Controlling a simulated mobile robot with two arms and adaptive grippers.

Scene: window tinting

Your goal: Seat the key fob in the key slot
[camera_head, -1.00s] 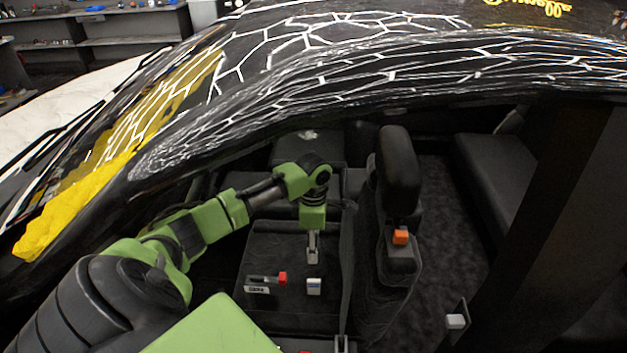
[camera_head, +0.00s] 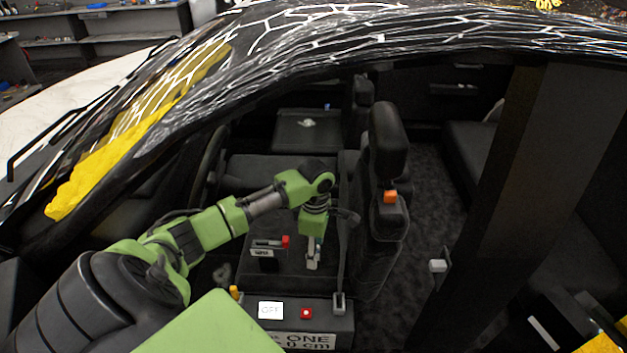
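My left gripper (camera_head: 313,262) points down over the dark console-like surface (camera_head: 290,272) inside the car. Its fingers are small and pale, and I cannot tell whether they are open or shut. It is where a small white-and-blue block showed earlier; the gripper now covers that spot. I cannot tell whether that block is the key fob, or whether it is held. A dark piece with a red tip (camera_head: 286,241) and a small pale label lies just left of the gripper. I cannot make out the key slot for certain. My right gripper is not in view.
A front panel carries an "OFF" display (camera_head: 270,310), a red button (camera_head: 306,313) and a buckle (camera_head: 339,303). A tall black seat (camera_head: 384,230) with an orange block (camera_head: 390,196) stands close to the right. The car's roof edge and dark pillar (camera_head: 515,180) frame the opening.

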